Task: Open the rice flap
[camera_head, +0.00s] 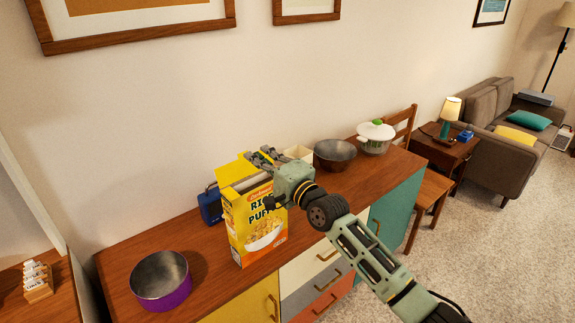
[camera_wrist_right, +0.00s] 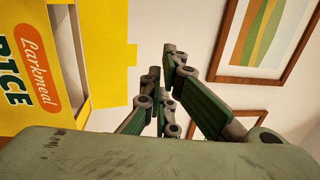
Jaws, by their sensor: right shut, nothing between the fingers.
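The yellow Rice Puffs box (camera_head: 254,238) stands upright on the wooden hutch top, its printed front towards me. A yellow flap (camera_head: 230,170) stands up at the back of its top, which looks open. In the right wrist view the box (camera_wrist_right: 35,75) is at the left, with the yellow flap (camera_wrist_right: 108,55) beyond its top opening. My right gripper (camera_head: 262,157) is shut and empty, above the right part of the box top. In the wrist view its fingers (camera_wrist_right: 163,85) are to the right of the flap, apart in the picture. My left gripper is not in view.
A purple pan (camera_head: 161,289) stands at the left on the hutch top (camera_head: 205,247). A blue object (camera_head: 209,206) is behind the box. A cream container (camera_head: 299,152), a dark bowl (camera_head: 335,154) and a white lidded pot (camera_head: 375,139) stand to the right.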

